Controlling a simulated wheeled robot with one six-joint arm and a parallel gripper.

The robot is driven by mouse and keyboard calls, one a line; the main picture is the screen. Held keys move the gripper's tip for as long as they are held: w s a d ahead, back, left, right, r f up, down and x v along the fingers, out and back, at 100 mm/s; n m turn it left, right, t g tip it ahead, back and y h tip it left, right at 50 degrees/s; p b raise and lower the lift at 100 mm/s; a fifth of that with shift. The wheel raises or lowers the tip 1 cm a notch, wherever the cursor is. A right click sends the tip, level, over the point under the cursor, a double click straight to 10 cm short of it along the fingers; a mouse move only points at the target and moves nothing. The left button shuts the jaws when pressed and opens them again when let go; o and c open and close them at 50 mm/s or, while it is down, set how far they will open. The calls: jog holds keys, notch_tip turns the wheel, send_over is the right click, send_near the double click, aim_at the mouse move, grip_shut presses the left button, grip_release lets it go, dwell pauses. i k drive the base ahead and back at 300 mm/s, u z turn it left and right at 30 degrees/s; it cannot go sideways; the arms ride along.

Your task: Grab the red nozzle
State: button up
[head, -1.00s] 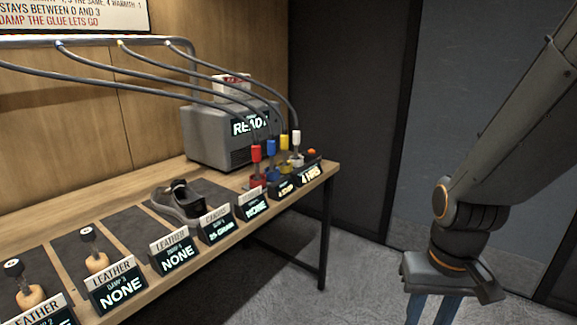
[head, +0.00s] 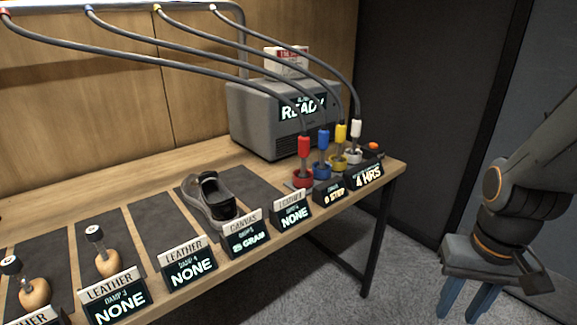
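The red nozzle (head: 304,147) stands upright in a red ring holder (head: 302,178) near the right end of the bench, with a grey hose running up from it to the overhead rail. To its right stand the blue nozzle (head: 323,140), the yellow nozzle (head: 341,133) and the white nozzle (head: 356,129). My gripper (head: 466,302) hangs at the right, beyond the bench end and well apart from the nozzles. Its two blue fingers point down with a gap between them, and nothing shows in it.
A grey machine reading READY (head: 262,120) stands behind the nozzles. A dark sneaker (head: 211,195) sits on a mat. Label signs such as the canvas one (head: 246,234) line the front edge. Hoses arch above the bench. Floor between bench and gripper is clear.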

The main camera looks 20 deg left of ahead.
aim_at(304, 149)
jog(key=u, duration=0.55)
jog(key=i, duration=0.65)
jog(key=u, duration=0.65)
